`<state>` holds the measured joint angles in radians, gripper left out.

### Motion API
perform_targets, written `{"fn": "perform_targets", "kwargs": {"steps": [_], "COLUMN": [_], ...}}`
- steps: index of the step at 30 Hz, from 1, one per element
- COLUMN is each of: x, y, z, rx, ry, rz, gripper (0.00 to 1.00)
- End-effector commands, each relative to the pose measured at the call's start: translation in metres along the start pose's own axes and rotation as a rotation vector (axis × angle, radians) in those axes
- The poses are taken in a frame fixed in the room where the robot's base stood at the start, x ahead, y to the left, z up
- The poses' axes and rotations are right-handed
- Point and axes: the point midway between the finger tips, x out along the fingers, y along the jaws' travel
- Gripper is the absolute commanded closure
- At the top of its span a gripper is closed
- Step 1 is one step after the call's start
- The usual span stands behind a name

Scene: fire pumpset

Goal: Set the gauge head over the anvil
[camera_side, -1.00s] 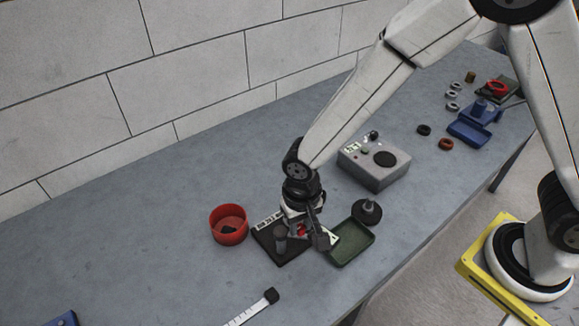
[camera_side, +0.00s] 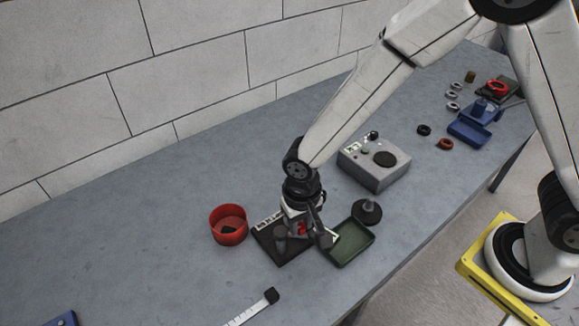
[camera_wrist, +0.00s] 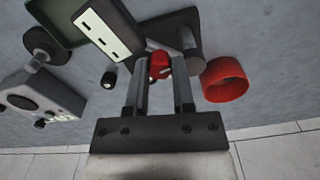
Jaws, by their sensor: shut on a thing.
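My gripper (camera_side: 304,232) is shut on a red part (camera_wrist: 158,66), taken to be on the gauge head. In the wrist view, a dark block with a white slotted face (camera_wrist: 108,34) lies just beyond the fingers, left of the red part. Whether the two are joined is unclear. A grey post (camera_side: 280,238), apparently the anvil, stands on a dark plate (camera_side: 293,258) just left of my gripper. The post (camera_wrist: 190,47) is right of the red part in the wrist view. The fingers partly hide the held part; the gap to the post is unclear.
A red bowl (camera_side: 229,238) stands left of the plate. A green tray (camera_side: 352,246) and a dark round knob (camera_side: 367,213) are close on the right. A grey box (camera_side: 375,170) stands behind. A white ruler strip (camera_side: 247,316) lies in front. Bare bench extends left.

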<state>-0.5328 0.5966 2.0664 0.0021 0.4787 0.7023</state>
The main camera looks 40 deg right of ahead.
Motion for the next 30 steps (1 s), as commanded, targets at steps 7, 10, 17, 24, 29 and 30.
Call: {"fn": "perform_targets", "kwargs": {"steps": [7, 10, 17, 24, 29, 30], "x": [-0.001, -0.001, -0.001, -0.001, -0.001, -0.001], "y": [0.002, 0.003, 0.005, 0.006, 0.005, 0.005], "z": [-0.006, -0.009, -0.018, -0.027, -0.033, -0.035], "rx": [-0.130, -0.207, -0.413, -0.641, -0.792, -0.830], "ry": [0.004, 0.004, 0.006, 0.006, 0.006, 0.006], "rz": [-0.002, -0.002, -0.002, -0.001, -0.001, -0.001], "gripper": [1.00, 1.00, 1.00, 1.00, 1.00, 1.00]}}
